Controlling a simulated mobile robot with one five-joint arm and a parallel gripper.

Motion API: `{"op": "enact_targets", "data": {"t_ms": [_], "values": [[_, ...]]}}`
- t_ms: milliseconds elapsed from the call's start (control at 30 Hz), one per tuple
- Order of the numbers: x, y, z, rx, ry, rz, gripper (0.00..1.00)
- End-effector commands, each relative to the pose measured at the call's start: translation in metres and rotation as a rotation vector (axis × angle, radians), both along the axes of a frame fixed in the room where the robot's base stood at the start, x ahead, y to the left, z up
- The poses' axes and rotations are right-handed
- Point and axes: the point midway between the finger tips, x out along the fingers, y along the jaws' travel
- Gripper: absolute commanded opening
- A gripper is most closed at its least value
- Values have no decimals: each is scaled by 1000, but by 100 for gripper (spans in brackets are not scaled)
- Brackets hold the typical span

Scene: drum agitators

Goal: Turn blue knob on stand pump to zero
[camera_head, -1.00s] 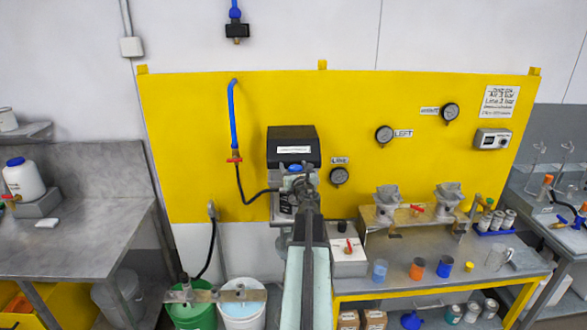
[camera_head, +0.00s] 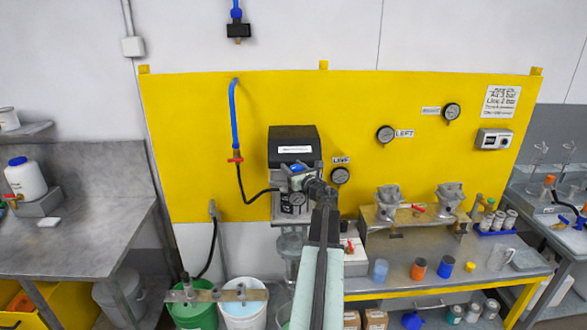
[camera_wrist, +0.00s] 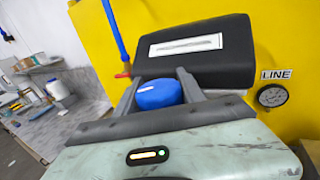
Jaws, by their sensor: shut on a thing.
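The stand pump (camera_head: 292,150) with its black top box stands against the yellow panel in the head view. The box also fills the upper middle of the wrist view (camera_wrist: 190,50). The blue knob (camera_wrist: 158,94) sits below the box, with a pale mark on its top. The wrist is tilted relative to the pump.
A dial labelled LINE (camera_head: 340,175) is on the panel close to the right of my gripper. A blue hose with a red valve (camera_head: 235,159) hangs to the left. A bench (camera_head: 450,285) with cups and cans stands at right. Green and white buckets (camera_head: 243,312) stand below.

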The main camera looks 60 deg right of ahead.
Motion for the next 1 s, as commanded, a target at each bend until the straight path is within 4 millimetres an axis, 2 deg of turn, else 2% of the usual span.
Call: {"op": "enact_targets", "data": {"t_ms": [167,200,233,667,1000], "values": [[1,1,0,0,0,3,6],[1,1,0,0,0,2,58],[0,0,0,0,0,1,66],[-6,4,0,0,0,-2,67],[-59,36,0,0,0,-3,67]]}}
